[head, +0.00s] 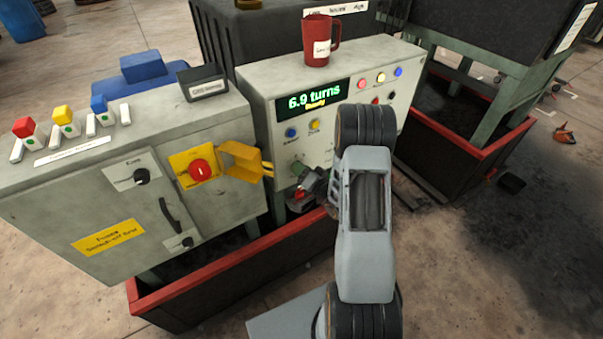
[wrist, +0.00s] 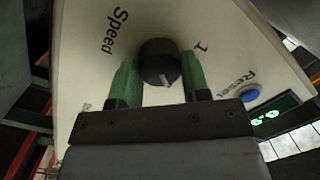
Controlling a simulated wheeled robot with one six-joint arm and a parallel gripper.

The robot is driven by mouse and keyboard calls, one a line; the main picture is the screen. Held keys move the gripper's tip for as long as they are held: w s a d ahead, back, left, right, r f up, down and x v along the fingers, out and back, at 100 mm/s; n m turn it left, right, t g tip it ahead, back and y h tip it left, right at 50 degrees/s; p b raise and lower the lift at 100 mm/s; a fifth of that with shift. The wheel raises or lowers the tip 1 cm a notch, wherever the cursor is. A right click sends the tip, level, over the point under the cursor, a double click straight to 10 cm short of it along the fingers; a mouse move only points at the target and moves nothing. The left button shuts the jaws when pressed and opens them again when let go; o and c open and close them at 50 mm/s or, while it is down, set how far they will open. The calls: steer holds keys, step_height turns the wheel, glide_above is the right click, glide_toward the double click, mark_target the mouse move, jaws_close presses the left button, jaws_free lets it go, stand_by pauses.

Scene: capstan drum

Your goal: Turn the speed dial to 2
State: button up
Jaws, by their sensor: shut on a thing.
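The speed dial (wrist: 160,62) is a round black knob on the pale panel in the wrist view. The word "Speed" is beside it at left and a "1" at right. A light pointer mark shows on its lower right part, facing my gripper rather than the "1". My gripper (wrist: 158,76) is shut on the dial, one green finger on each side. In the head view my gripper (head: 300,171) is at the front face of the control box (head: 262,101), where I cannot make out the dial. Another marking at the wrist view's lower left is partly hidden.
A display (head: 312,101) on the box reads "6.9 turns". A blue Reset button (wrist: 249,97) is near the dial. A yellow bracket (head: 240,160) sticks out left of my gripper, beside a red switch (head: 200,169). A red mug (head: 319,40) stands on top of the box.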

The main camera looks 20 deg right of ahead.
steer(key=shift+r+n+g+h+b, duration=0.1)
steer(key=shift+n+g+h+b, duration=0.25)
steer(key=shift+n+b, duration=2.75)
steer(key=shift+n, duration=0.3)
steer(key=o, duration=0.9)
